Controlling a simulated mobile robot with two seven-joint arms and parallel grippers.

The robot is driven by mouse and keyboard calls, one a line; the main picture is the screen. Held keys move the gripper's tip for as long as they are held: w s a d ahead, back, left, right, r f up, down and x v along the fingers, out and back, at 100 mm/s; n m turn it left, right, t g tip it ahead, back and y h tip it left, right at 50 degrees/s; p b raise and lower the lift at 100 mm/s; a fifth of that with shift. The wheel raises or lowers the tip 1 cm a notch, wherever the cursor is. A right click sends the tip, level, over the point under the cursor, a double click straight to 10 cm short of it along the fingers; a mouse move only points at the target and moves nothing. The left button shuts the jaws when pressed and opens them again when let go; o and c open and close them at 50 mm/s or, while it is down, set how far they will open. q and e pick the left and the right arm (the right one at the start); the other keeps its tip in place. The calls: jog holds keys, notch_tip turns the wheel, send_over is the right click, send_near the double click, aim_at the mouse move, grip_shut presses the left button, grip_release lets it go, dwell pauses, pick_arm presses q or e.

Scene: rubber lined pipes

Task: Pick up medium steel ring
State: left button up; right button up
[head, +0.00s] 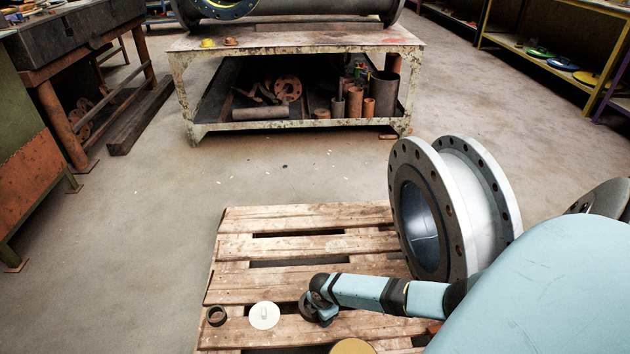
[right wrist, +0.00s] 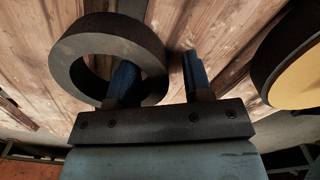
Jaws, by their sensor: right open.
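My right gripper (head: 318,310) is low over the front of the wooden pallet (head: 270,220). In the right wrist view, the right gripper (right wrist: 158,65) is open, with two blue fingers. A dark grey ring (right wrist: 80,72) is on the left there. One finger appears inside its opening and the other outside, with the ring's wall between them; contact cannot be told. This ring is mostly hidden by the gripper in the head view. A smaller-looking dark ring (head: 216,315) lies on the pallet's left front corner. My left gripper is not in view.
A white disc (head: 263,315) lies between the small ring and my gripper. A yellow-faced disc (right wrist: 302,78) is close on the right; it also shows in the head view (head: 353,346). A large flanged pipe (head: 420,225) stands on the pallet's right. The pallet's back is clear.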

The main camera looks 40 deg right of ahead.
jog(key=shift+c, duration=0.4)
grip_shut()
jog(key=shift+r, duration=0.2)
